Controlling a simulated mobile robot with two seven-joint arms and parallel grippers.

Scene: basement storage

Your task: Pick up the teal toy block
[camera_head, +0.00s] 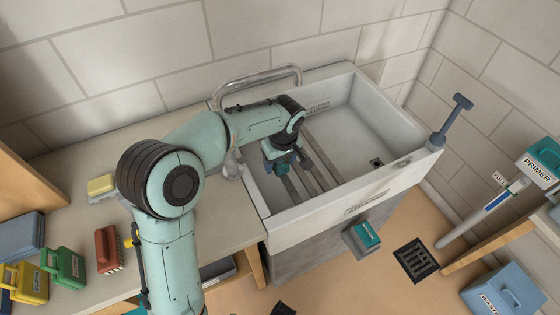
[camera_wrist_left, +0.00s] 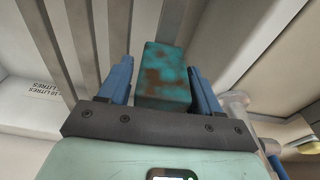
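The teal toy block (camera_wrist_left: 165,75), worn with rusty brown patches, lies between the blue fingers of my left gripper (camera_wrist_left: 160,85) in the left wrist view. A narrow gap shows on its left side; its right side is very close to the other finger, and I cannot tell if they touch. The fingers look open around it. In the head view my left gripper (camera_head: 282,170) reaches down into the white sink (camera_head: 365,105), over its slats. The block is hard to make out there behind the gripper. My right gripper is not in view.
The sink walls stand around my left gripper, with a metal tap pipe (camera_head: 262,77) behind. A grey-handled tool (camera_head: 450,120) stands at the right corner. Left on the counter (camera_head: 75,180) are a yellow sponge (camera_head: 101,186), a red brush (camera_head: 108,250) and labelled boxes.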

